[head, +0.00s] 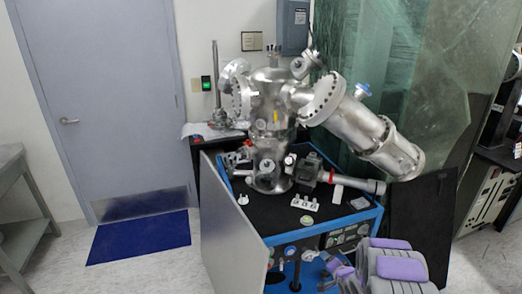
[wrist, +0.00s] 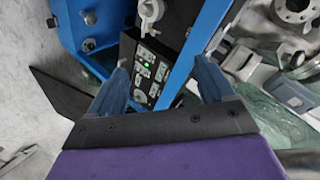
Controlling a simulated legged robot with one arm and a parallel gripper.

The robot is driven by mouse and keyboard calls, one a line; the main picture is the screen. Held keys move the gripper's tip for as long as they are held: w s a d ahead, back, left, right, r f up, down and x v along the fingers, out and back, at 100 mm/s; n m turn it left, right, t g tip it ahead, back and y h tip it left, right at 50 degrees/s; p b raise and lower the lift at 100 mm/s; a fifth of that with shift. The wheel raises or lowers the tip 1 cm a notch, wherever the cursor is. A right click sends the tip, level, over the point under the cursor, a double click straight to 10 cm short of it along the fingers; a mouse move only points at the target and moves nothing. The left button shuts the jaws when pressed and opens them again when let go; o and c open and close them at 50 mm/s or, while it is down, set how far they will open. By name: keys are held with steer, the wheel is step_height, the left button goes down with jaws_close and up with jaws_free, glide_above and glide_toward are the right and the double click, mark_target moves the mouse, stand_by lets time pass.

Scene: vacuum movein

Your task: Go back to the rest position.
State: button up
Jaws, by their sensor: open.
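My gripper (wrist: 161,68) shows in the wrist view with its two blue fingers spread apart and nothing between them. In the head view my purple and grey arm is low at the right front of the blue-framed cart (head: 345,217), close to its front panel. The fingertips are hard to make out there. A steel vacuum chamber (head: 270,115) stands on the cart's black top. In the wrist view the blue frame (wrist: 205,40) and a dark panel with white fittings (wrist: 150,72) lie beyond the fingers.
A grey side panel (head: 232,225) stands open at the cart's left, and a black panel (head: 425,215) at its right. A large steel cylinder (head: 365,130) juts out to the right above the cart. A blue mat (head: 140,237) lies before the grey door (head: 105,90); floor is clear around it.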

steer(key=s+r+n+g+h, duration=0.2)
steer(key=s+r+g, duration=0.1)
steer(key=s+r, duration=0.65)
steer(key=s+r+n+g+h, duration=0.25)
steer(key=s+r, duration=0.45)
steer(key=r, duration=0.5)
steer(key=s+a+r+n+g+y, duration=0.1)
steer(key=s+a+r+g, duration=0.1)
steer(key=s, duration=1)
steer(key=s+a+r+n+g+y, duration=0.1)
steer(key=s+a+r, duration=0.4)
steer(key=s, duration=0.7)
steer(key=s+a+r+n+g+y, duration=0.1)
steer(key=s+a+r+n+g, duration=0.2)
steer(key=s, duration=0.9)
steer(key=a+r+g, duration=0.1)
steer(key=a, duration=0.2)
steer(key=shift+a+g, duration=0.3)
steer(key=shift+g, duration=0.05)
steer(key=shift+n, duration=0.25)
